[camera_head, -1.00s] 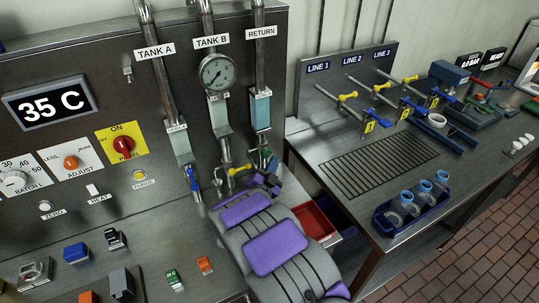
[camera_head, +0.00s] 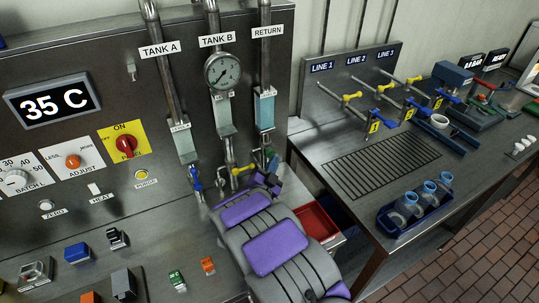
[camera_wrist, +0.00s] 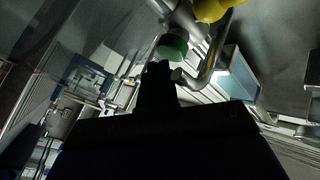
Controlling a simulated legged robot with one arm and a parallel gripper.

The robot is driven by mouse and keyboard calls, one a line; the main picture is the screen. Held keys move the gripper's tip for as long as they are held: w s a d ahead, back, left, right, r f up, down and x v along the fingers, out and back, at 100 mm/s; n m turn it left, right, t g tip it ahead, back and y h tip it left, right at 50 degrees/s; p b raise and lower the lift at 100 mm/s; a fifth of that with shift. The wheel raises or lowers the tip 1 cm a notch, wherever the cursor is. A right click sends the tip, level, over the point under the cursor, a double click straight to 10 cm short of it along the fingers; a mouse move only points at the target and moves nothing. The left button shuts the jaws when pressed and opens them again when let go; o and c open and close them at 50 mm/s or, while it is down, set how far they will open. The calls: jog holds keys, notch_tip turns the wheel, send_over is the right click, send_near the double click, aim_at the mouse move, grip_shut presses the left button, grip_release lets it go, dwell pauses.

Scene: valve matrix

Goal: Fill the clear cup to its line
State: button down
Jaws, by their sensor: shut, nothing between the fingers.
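Clear cups with blue rims (camera_head: 425,194) stand in a dark blue tray (camera_head: 402,230) on the right bench. I cannot see a fill line on them. My gripper (camera_head: 265,178) is shut and empty, at the foot of the RETURN pipe (camera_head: 265,60), partly hidden by my own arm. In the wrist view my dark gripper (camera_wrist: 158,78) has its tip close to a green valve part (camera_wrist: 172,47); I cannot tell whether they touch. A yellow handle (camera_wrist: 212,9) is just above it. The yellow handle (camera_head: 243,169) under TANK B and a blue handle (camera_head: 195,179) under TANK A also show.
The panel carries a 35 C display (camera_head: 53,100), a red PANEL knob (camera_head: 127,143) and a gauge (camera_head: 222,71). A red bin (camera_head: 318,222) sits right of my arm. The right bench has a drain grate (camera_head: 382,165) and LINE 1 to 3 taps. A white ring (camera_head: 439,121) stands behind the tray.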

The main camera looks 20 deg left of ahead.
jog(key=shift+d+r, duration=0.15)
jog(key=shift+d, duration=0.4)
jog(key=shift+a, duration=0.15)
jog(key=shift+w+a, duration=0.25)
jog(key=shift+a, duration=0.25)
jog(key=shift+d, duration=0.15)
jog(key=shift+w+a, duration=0.3)
jog(key=shift+a, duration=0.25)
dwell(2.5)
jog(key=shift+s+d, duration=0.1)
jog(key=shift+d, duration=0.05)
dwell(2.8)
jog(key=shift+s+d, duration=0.5)
jog(key=shift+d, duration=0.2)
